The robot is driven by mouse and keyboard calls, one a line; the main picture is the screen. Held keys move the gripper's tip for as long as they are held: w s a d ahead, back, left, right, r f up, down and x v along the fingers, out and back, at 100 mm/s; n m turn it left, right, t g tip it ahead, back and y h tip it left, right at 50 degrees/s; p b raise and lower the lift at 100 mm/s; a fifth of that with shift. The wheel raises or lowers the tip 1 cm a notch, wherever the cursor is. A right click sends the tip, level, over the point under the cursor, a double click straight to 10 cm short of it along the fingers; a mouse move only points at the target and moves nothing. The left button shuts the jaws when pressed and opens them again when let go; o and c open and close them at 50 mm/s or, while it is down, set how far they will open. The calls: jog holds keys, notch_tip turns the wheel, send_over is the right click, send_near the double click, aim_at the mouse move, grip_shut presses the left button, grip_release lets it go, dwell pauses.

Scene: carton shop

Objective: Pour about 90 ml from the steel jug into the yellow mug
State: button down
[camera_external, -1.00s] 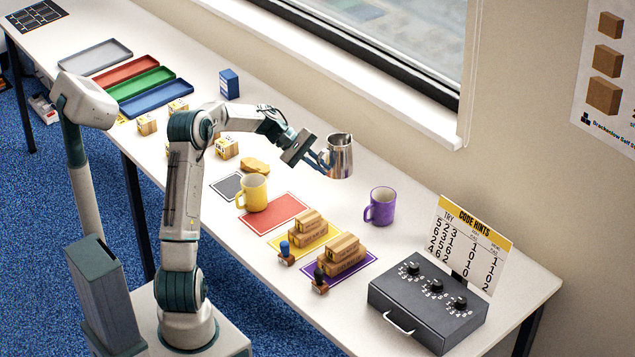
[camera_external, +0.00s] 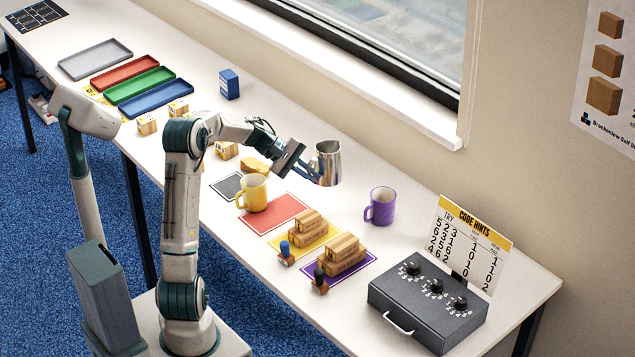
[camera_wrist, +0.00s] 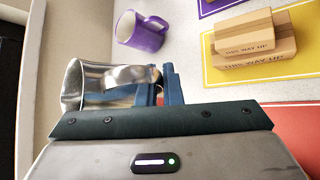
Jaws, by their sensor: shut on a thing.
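The steel jug (camera_external: 328,164) is held by my gripper (camera_external: 312,174), whose blue fingers are shut on it. The jug is raised above the table and looks close to upright. In the wrist view the jug (camera_wrist: 75,85) shows beyond the blue fingers (camera_wrist: 157,92) of my gripper, its mouth to the left. The yellow mug (camera_external: 252,192) stands upright on the table at the edge of the red mat, left of the jug and lower in the picture. The inside of the jug and its contents are not visible. The yellow mug is not in the wrist view.
A purple mug (camera_external: 381,206) stands right of the jug. Small cartons (camera_external: 308,230) sit on the yellow mat, with more on the purple mat. Two stamps (camera_external: 285,253) stand nearby. A dark dial box (camera_external: 428,300) is at the near end. Clear table lies toward the window.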

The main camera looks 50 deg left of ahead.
jog(key=s+f+n+t+y+b, duration=0.1)
jog(key=s+f+n+y+b, duration=0.1)
jog(key=s+b, duration=0.2)
jog(key=s+f+n+t+y+b, duration=0.2)
jog(key=s+b, duration=0.3)
jog(key=s, duration=0.6)
jog(key=s+d+f+n+t+y+b, duration=0.1)
jog(key=s+f+n+b, duration=0.1)
jog(key=s, duration=0.5)
jog(key=shift+s+f+n+t+y+b, duration=0.15)
jog(key=shift+s+n+t+y+b, duration=0.2)
jog(key=shift+n+b, duration=0.6)
jog(key=shift+s+d+f+y+b, duration=0.2)
jog(key=shift+s+f+y+b, duration=0.2)
jog(key=shift+s, duration=0.2)
jog(key=shift+r, duration=0.25)
